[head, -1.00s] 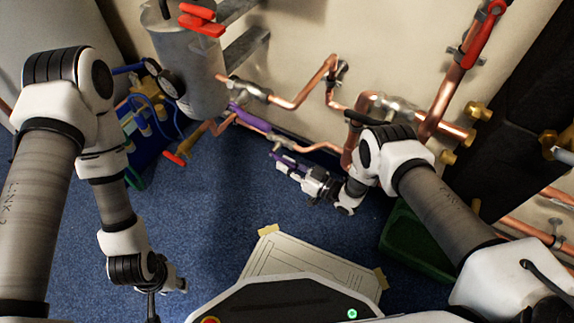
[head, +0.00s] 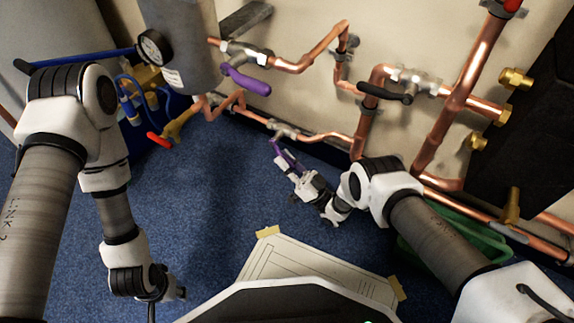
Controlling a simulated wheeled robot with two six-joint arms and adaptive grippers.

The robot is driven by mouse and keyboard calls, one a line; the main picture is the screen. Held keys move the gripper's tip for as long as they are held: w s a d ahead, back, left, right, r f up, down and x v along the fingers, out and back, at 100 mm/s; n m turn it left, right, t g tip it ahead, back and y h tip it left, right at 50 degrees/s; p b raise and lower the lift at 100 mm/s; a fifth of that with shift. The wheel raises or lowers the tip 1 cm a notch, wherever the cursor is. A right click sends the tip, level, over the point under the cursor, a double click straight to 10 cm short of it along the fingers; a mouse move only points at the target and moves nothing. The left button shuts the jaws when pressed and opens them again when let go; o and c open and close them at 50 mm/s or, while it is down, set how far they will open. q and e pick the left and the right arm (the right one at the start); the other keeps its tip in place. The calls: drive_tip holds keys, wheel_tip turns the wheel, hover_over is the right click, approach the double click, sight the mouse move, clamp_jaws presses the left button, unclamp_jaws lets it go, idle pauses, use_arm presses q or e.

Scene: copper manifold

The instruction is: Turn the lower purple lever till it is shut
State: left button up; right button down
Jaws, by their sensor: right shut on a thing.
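The lower purple lever (head: 286,153) hangs from a valve (head: 283,130) on the low copper pipe near the floor. It slants down and right from the valve, across the pipe's line. My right gripper (head: 283,160) is shut on the lever, and its fingers hide part of it. A second, upper purple lever (head: 246,81) sits on the valve above, beside the grey tank, with no gripper on it. My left gripper (head: 178,293) is low at the left, far from both levers; its fingers are too hidden to judge.
A black lever (head: 385,93) sits on a pipe right of centre. A red-handled brass valve (head: 160,139) and blue hoses are at left. A green crate (head: 480,236) stands right, under my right arm. A taped paper sheet (head: 310,265) lies on the open blue floor.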

use_arm(q)
drive_tip(key=shift+w+f, duration=0.1)
idle(0.3)
use_arm(e)
drive_tip(key=c, duration=1.1)
unclamp_jaws()
